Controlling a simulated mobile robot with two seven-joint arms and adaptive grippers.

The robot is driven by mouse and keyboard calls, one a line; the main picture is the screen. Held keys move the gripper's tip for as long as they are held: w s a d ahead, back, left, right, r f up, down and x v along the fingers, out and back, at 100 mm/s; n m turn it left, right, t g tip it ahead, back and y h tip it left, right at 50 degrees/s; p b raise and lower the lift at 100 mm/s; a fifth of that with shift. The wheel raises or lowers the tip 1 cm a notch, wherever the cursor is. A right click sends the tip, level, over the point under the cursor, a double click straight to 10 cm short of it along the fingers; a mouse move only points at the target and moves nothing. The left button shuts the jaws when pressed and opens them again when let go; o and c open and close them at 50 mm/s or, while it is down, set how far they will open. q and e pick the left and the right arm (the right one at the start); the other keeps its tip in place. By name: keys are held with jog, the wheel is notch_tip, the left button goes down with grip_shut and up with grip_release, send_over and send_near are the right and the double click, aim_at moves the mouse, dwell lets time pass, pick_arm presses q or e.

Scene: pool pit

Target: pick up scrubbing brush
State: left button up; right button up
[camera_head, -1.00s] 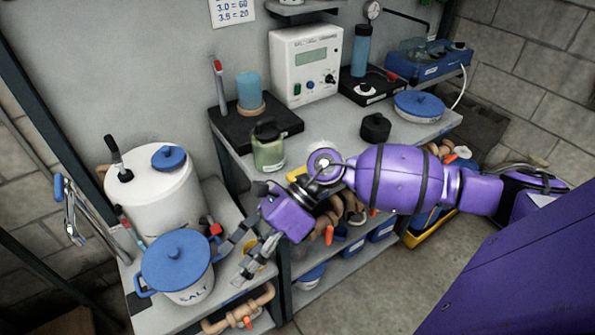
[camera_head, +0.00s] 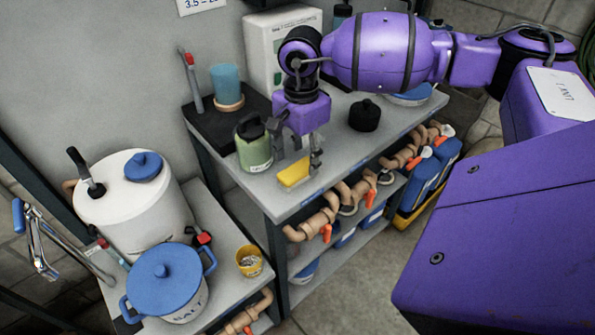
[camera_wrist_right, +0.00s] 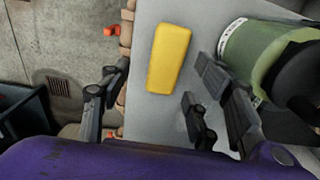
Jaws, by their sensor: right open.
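A small yellow block (camera_head: 294,172), the only thing here that could be the scrubbing brush, lies near the front edge of the grey bench top; I see no bristles. My right gripper (camera_head: 298,156) points down just above and behind it, open and empty, with a finger toward each side. In the right wrist view the yellow block (camera_wrist_right: 168,58) lies ahead between the spread fingers of the right gripper (camera_wrist_right: 156,84), apart from both. My left gripper is not in view.
A green bottle (camera_head: 253,145) stands close left of my right gripper; it is also at the right in the wrist view (camera_wrist_right: 262,55). A black lidded jar (camera_head: 364,116) stands to the right. The lower bench holds a blue-lidded pot (camera_head: 185,300) and a yellow cup (camera_head: 249,262).

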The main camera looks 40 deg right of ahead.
aim_at(297, 168)
jog(key=shift+w+a+f, duration=0.1)
jog(key=shift+w+f, duration=0.05)
jog(key=shift+f, duration=0.45)
jog(key=shift+w+a+f, duration=0.1)
jog(key=shift+w+f, duration=0.05)
jog(key=shift+f, duration=0.45)
notch_tip(297, 168, down, 2)
jog(key=shift+w+f+p, duration=0.1)
jog(key=shift+f+p, duration=0.05)
jog(key=shift+p, duration=0.2)
jog(key=shift+f, duration=0.15)
jog(key=c, duration=1.3)
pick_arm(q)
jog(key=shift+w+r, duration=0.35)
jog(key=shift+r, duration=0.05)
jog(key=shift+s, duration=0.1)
